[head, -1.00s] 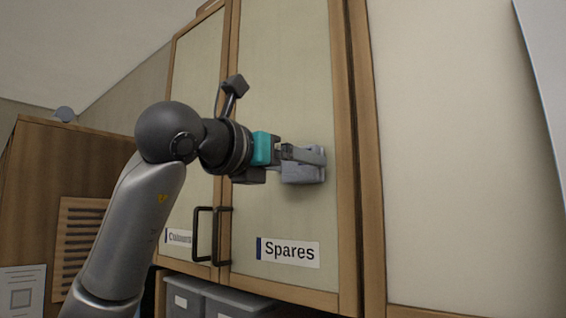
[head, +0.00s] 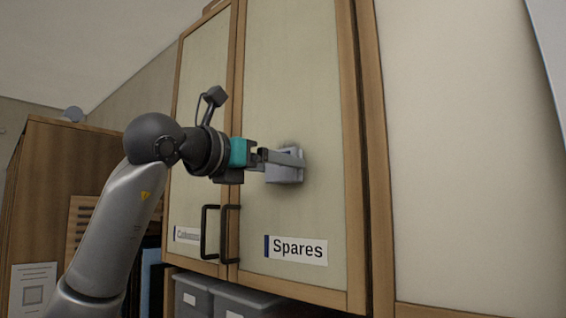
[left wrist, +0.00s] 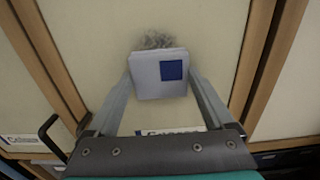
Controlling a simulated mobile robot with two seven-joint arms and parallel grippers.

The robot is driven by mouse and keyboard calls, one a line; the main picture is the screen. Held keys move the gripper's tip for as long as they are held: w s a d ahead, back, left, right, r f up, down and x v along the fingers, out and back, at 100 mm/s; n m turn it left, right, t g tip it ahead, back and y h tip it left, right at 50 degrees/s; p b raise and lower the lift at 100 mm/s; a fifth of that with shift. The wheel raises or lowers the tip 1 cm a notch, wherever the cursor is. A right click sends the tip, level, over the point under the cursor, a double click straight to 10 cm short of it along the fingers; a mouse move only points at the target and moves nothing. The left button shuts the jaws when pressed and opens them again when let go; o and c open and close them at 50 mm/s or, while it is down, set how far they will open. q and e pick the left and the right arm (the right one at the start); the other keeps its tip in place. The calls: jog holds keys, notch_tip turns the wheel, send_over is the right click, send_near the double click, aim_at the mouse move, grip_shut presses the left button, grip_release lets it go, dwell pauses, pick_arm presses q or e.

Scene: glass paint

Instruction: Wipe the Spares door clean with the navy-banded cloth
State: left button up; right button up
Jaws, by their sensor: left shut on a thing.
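The Spares door (head: 292,70) is a pale panel in a wooden frame, with the Spares label (head: 298,249) low on it. My left gripper (head: 287,161) is shut on a pale grey-blue folded cloth (head: 284,174) at the door's middle. The cloth also shows in the left wrist view (left wrist: 150,78) with a navy square patch on its face. It appears to be against the door, though contact is hard to confirm. A dark smudge (left wrist: 156,41) shows on the door just above the cloth. Any part of the smudge behind the cloth is hidden. My right gripper is out of view.
Two dark handles (head: 232,234) stand out at the door's lower left. The Colours door (head: 204,80) adjoins on the left. Grey bins (head: 245,301) sit below. A pale panel (head: 470,150) lies to the right. The Spares door's upper part is unobstructed.

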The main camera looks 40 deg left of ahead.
pick_arm(q)
jog(key=shift+a+r+p, duration=1.3)
jog(key=shift+a+p, duration=0.25)
jog(key=shift+a, duration=0.55)
jog(key=shift+s+d+f+p, duration=0.1)
jog(key=shift+d+p, duration=0.2)
jog(key=shift+d, duration=2.2)
jog(key=shift+s+d+p, duration=0.1)
jog(key=shift+d+p, duration=0.2)
jog(key=shift+d, duration=2.2)
jog(key=a, duration=1)
jog(key=shift+w, duration=0.45)
jog(key=s+b, duration=0.1)
jog(key=s, duration=0.5)
jog(key=shift+a+b, duration=0.3)
jog(key=shift+b, duration=0.1)
